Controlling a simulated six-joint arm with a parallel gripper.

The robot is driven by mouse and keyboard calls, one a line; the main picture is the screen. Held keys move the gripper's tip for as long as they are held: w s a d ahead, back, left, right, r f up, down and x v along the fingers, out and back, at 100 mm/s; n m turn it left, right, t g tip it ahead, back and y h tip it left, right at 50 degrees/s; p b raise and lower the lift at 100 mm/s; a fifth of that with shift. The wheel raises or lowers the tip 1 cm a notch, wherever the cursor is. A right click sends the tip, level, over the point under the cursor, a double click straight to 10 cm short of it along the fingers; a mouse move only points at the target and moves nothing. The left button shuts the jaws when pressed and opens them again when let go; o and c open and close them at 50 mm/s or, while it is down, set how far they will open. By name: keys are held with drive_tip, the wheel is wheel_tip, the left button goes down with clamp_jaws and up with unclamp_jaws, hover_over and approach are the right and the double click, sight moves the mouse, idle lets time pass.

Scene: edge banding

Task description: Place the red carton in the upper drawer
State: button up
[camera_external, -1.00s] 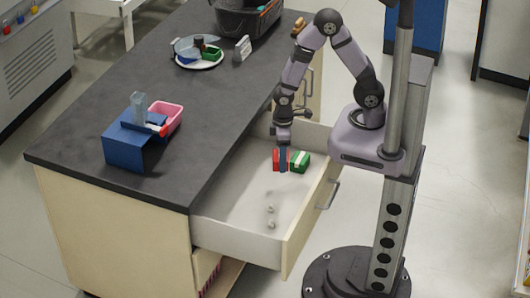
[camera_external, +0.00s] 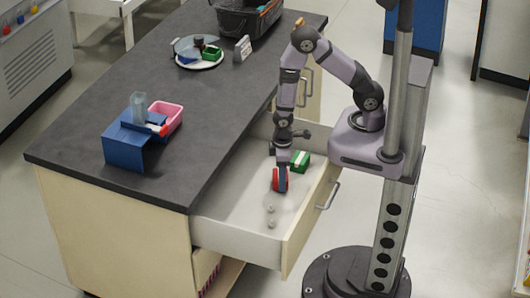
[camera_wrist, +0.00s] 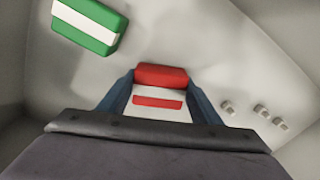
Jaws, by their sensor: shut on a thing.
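The red carton (camera_external: 279,180), with a white band, is between the fingers of my gripper (camera_external: 281,186) inside the open upper drawer (camera_external: 237,210). In the wrist view the carton (camera_wrist: 162,76) sits between the two blue fingers of my gripper (camera_wrist: 165,100), which are shut on it. I cannot tell whether the carton touches the drawer floor. A green carton with a white band (camera_external: 300,161) lies in the drawer behind it; it also shows at the upper left of the wrist view (camera_wrist: 88,24).
Several small pale pieces (camera_external: 271,222) lie on the drawer floor, towards the front. The drawer's walls surround my gripper. On the dark worktop (camera_external: 150,75) are a blue stand (camera_external: 125,148), a pink bin (camera_external: 168,112), a round plate (camera_external: 199,64) and a black basket (camera_external: 245,20).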

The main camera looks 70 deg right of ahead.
drive_tip(key=shift+f, duration=0.25)
drive_tip(key=o, duration=1.1)
drive_tip(key=shift+r, duration=0.1)
wheel_tip(320, 180, up, 12)
drive_tip(key=shift+r+p, duration=0.1)
drive_tip(key=shift+p, duration=0.6)
